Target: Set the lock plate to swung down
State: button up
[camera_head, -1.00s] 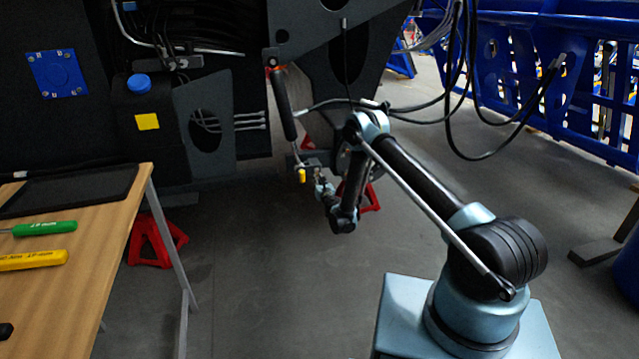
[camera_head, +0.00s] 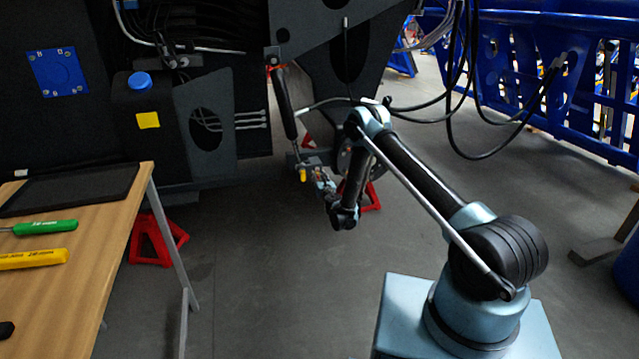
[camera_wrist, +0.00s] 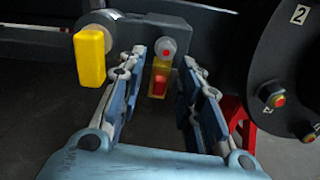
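My gripper (camera_wrist: 164,62) is open in the wrist view, with one blue-grey finger on each side and nothing held between them. Between the fingers, beyond the tips, a small yellow and red piece (camera_wrist: 160,80) shows below a round grey bolt with a red centre (camera_wrist: 166,48); it looks like the lock plate, but I cannot be sure. A yellow block (camera_wrist: 90,56) hangs from a grey round boss, left of the left finger. In the head view the yellow block (camera_head: 302,175) shows just left of my gripper (camera_head: 321,180); the small piece is too small to make out.
A dark bar (camera_wrist: 215,35) runs behind the fingers. A dark round flange (camera_wrist: 290,75) marked 2 stands close on the right. A black cylinder (camera_head: 284,102) slants above my gripper. A red stand (camera_head: 372,196) is behind my arm.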

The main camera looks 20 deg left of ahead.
notch_tip(320, 180, up, 8)
jog(key=shift+r, duration=0.15)
dwell(0.3)
